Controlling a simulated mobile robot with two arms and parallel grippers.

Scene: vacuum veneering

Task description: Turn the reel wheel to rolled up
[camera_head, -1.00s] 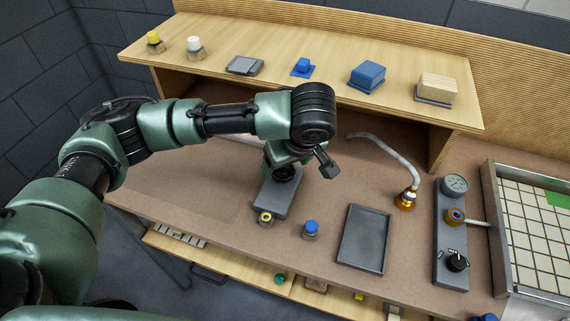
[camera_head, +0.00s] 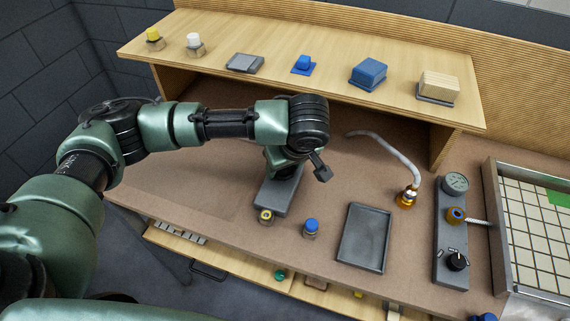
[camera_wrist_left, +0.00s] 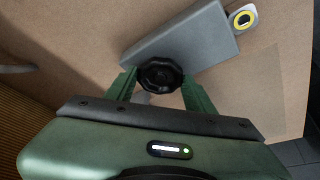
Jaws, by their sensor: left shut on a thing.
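The reel wheel (camera_wrist_left: 160,76) is a black lobed knob beside the long edge of a grey block (camera_wrist_left: 190,40) in the left wrist view. My left gripper (camera_wrist_left: 160,80) has its two green fingers on either side of the wheel and is shut on it. In the head view the grey block (camera_head: 276,196) lies on the brown bench, and my left wrist hides the wheel and fingertips. A yellow-and-black round end piece (camera_head: 266,216) sits at the block's near end. My right gripper is not in view.
A hose with a brass fitting (camera_head: 407,197) and a gauge panel (camera_head: 452,240) stand further right. A wooden shelf (camera_head: 300,85) with several items runs behind my arm.

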